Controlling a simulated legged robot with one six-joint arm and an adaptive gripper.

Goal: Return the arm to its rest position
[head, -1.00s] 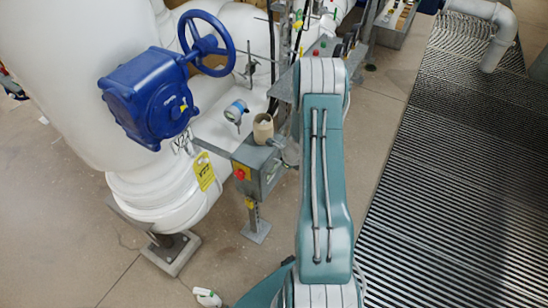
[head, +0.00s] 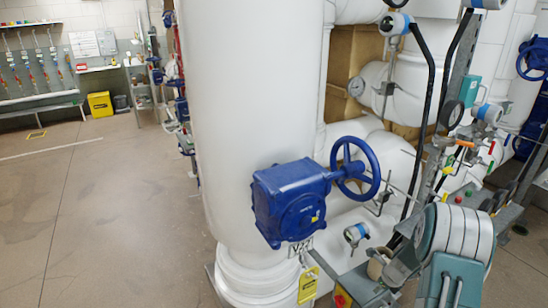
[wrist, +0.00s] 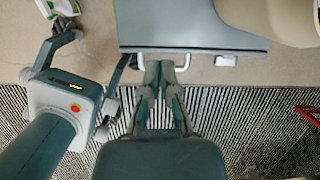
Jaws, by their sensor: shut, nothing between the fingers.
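My gripper (wrist: 160,75) shows in the wrist view, its two fingers together and nothing held between them. It points toward the edge of a grey panel (wrist: 185,28), with a pale handle-like bar by the fingertips; I cannot tell whether they touch. Part of my teal and grey arm shows at the lower right of the head view, and the gripper is out of that view.
A blue valve gearbox (head: 290,202) with a blue handwheel (head: 355,172) stands on the large white pipe (head: 255,110), left of my arm. A yellow tag (head: 308,285) hangs below. Open floor (head: 110,200) lies left. A ribbed floor grating (wrist: 240,125) lies below the gripper.

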